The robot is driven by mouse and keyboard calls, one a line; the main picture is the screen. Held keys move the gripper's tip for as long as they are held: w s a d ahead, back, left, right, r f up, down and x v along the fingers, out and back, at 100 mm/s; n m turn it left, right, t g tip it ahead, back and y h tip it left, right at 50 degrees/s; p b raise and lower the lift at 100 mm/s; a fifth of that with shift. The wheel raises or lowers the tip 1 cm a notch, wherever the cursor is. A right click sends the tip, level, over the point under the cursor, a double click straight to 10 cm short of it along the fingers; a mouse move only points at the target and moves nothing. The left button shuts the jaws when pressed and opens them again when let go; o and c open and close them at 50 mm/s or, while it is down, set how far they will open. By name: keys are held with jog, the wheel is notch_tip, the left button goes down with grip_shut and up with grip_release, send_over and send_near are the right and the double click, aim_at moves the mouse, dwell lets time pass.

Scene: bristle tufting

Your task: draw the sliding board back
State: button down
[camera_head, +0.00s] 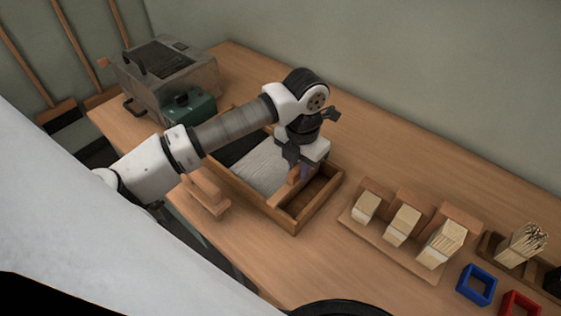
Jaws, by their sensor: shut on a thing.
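A wooden tray (296,228) with low walls lies on the bench. A layer of pale grey bristles (262,168) covers part of its floor. The sliding board (284,194), an upright wooden piece, stands across the tray at the right edge of the bristles. My gripper (303,172) reaches down into the tray from above and is shut on the board's upper part. The gripper body and arm hide the fingertips' exact hold and the far end of the board.
To the right of the tray stands a rack (385,245) with several pale bristle blocks. Beyond it are a blue frame (477,286), a red frame (520,304) and a bristle bundle (522,244). A grey machine (165,75) stands back left. A wooden piece (206,195) lies left of the tray.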

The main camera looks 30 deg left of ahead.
jog(key=d, duration=0.1)
jog(key=d+b, duration=0.1)
jog(key=d, duration=0.2)
jog(key=shift+s+d, duration=0.25)
jog(key=shift+s, duration=0.05)
jog(key=c, duration=1.3)
grip_release()
jog(key=shift+d, duration=0.2)
jog(key=shift+a, duration=0.1)
jog(key=shift+r, duration=0.1)
notch_tip(320, 180, up, 14)
jog(key=shift+f+b, duration=0.15)
jog(key=shift+b, duration=1.05)
